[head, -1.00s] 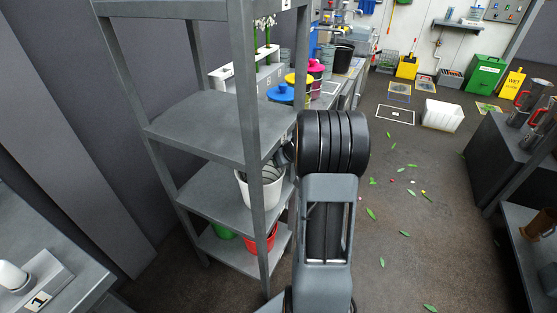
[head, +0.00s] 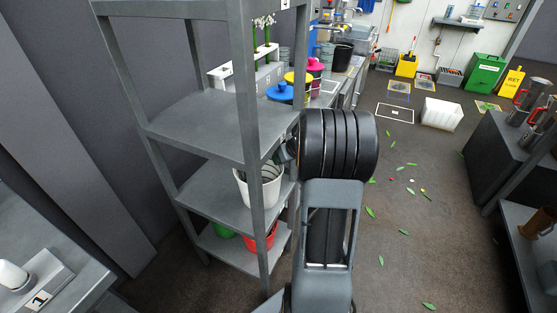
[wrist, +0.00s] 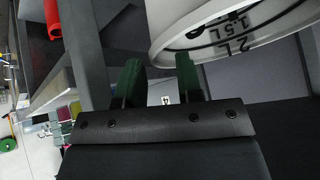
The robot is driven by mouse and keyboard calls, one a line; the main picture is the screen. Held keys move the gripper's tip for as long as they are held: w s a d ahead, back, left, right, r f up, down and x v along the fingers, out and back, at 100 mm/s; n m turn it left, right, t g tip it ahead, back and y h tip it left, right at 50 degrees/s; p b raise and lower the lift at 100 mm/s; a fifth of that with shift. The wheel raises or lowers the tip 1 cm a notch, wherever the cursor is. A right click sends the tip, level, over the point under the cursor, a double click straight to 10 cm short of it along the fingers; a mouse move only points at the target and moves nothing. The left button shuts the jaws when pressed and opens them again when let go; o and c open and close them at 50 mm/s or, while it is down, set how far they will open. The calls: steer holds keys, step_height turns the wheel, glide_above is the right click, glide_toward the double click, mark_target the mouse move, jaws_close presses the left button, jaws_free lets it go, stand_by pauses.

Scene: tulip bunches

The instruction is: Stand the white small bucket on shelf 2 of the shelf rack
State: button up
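The white small bucket (head: 268,187) stands upright on the second shelf from the bottom (head: 210,190) of the grey shelf rack (head: 247,100), partly behind the front post. No number on that shelf is readable. My gripper (head: 287,150) is mostly hidden by my arm in the head view, just right of and above the bucket rim. In the wrist view the bucket (wrist: 215,22), with 2 L and 1.5 L marks, fills the top right. The two green fingertips of my gripper (wrist: 159,75) are apart with nothing between them, close to the bucket wall.
A red bucket (head: 263,243) and a green one (head: 223,233) sit on the bottom shelf. The shelf above (head: 200,125) is bare. Blue, yellow and pink lidded pots (head: 280,93) stand behind the rack. The floor to the right is open, with scattered leaves.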

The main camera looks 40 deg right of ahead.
steer(key=s+d+r+b, duration=0.1)
steer(key=s+d, duration=0.1)
steer(key=s, duration=1.1)
steer(key=shift+r, duration=0.25)
